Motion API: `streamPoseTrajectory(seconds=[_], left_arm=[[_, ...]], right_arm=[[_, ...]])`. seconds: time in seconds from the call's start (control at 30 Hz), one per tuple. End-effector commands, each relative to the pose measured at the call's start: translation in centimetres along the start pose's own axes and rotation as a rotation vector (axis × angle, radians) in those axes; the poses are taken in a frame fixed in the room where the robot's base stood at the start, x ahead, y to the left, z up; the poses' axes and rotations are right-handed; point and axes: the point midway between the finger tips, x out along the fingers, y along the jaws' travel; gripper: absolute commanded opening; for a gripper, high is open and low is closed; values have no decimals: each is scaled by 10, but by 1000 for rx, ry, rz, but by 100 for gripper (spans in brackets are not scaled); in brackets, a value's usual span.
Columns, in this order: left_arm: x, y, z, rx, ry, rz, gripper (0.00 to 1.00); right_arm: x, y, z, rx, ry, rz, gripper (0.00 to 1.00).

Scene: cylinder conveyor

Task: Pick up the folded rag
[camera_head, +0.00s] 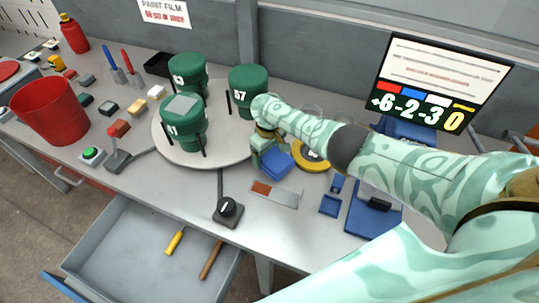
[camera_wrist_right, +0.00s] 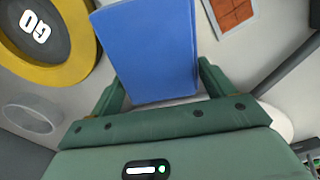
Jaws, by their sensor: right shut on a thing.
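The folded rag (camera_head: 276,162) is a blue block-like bundle near the middle of the bench. My right gripper (camera_head: 266,146) is at its upper left edge, shut on it. In the right wrist view the blue rag (camera_wrist_right: 150,50) stands between the two green fingers of the gripper (camera_wrist_right: 160,88) and hides part of the bench. I cannot tell whether the rag touches the bench. My left gripper is not in view.
A yellow-rimmed disc (camera_head: 311,160) is right beside the rag. A round turntable (camera_head: 222,145) with green canisters (camera_head: 248,88) stands left. A metal plate with an orange-brown patch (camera_head: 275,193) lies in front. A drawer (camera_head: 150,255) hangs open below.

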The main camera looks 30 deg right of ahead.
Motion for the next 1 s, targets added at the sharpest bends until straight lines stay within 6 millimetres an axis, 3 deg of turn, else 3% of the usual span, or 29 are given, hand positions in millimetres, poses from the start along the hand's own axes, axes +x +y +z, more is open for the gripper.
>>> streamPoseTrajectory(seconds=[0.03,0.27,0.4,0.5,0.7,1.0], left_arm=[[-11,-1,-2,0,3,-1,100],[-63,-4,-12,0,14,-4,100],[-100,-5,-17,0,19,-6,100],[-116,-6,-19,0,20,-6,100],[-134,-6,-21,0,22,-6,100],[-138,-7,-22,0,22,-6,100]], right_arm=[[-15,0,-1,0,4,0,59],[-57,-15,20,-2,2,0,59],[-90,-32,43,-2,2,-1,59],[-97,-49,66,-3,-1,-1,59],[-110,-74,98,0,0,0,59],[-114,-85,112,1,0,0,59]])
